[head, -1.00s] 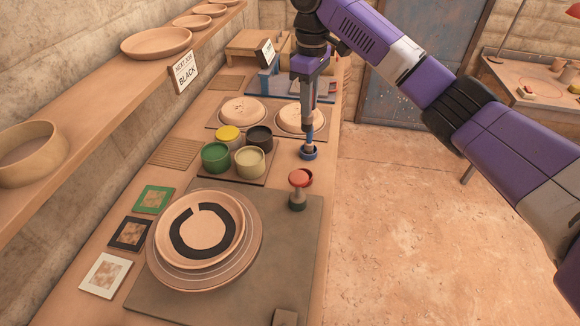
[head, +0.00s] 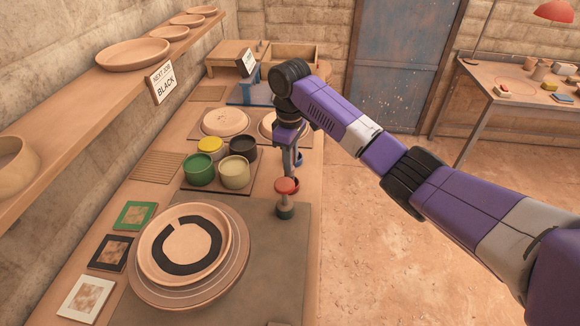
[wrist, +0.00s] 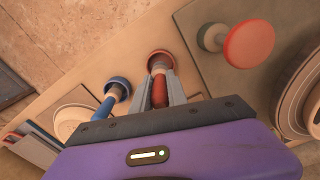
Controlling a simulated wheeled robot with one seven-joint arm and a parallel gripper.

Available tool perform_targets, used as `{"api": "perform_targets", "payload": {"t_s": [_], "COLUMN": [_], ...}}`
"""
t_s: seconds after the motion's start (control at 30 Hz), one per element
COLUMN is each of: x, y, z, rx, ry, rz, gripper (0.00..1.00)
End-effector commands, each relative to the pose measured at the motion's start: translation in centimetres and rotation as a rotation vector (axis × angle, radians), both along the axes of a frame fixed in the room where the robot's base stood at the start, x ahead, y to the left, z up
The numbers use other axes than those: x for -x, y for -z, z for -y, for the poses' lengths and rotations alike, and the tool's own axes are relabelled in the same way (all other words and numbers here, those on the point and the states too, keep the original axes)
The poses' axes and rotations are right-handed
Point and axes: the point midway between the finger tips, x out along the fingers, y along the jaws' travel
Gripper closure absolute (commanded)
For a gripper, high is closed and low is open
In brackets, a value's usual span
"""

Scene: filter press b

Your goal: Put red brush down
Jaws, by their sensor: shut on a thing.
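The red brush (wrist: 159,92) has a red handle and a pale lower part. My gripper (wrist: 160,80) is shut on its handle, as the wrist view shows. The brush's lower end is at the red cup (wrist: 161,60); I cannot tell whether it touches the bottom. In the head view my gripper (head: 291,170) points down just behind the red-topped stamp-like tool, which partly hides the red cup (head: 295,184). The blue brush (wrist: 105,108) stands in its blue cup (wrist: 118,85), beside my gripper.
The red-topped tool (head: 286,187) with a dark green base stands close in front of my gripper. Several paint pots (head: 235,172) stand to the left. A plate with a black ring (head: 160,240) lies at the front. Floor is open on the right.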

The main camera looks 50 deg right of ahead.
Motion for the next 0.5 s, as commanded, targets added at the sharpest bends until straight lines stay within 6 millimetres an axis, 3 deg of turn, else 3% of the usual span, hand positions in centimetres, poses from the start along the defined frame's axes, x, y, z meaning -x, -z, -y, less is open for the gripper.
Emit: {"api": "perform_targets", "payload": {"t_s": [0.2, 0.5], "x": [0.0, 0.0], "y": [2.8, 3.0], "z": [0.0, 0.0], "rx": [-0.001, 0.0], "ry": [-0.001, -0.001], "rz": [-0.001, 0.0], "gripper": [1.0, 1.0]}}
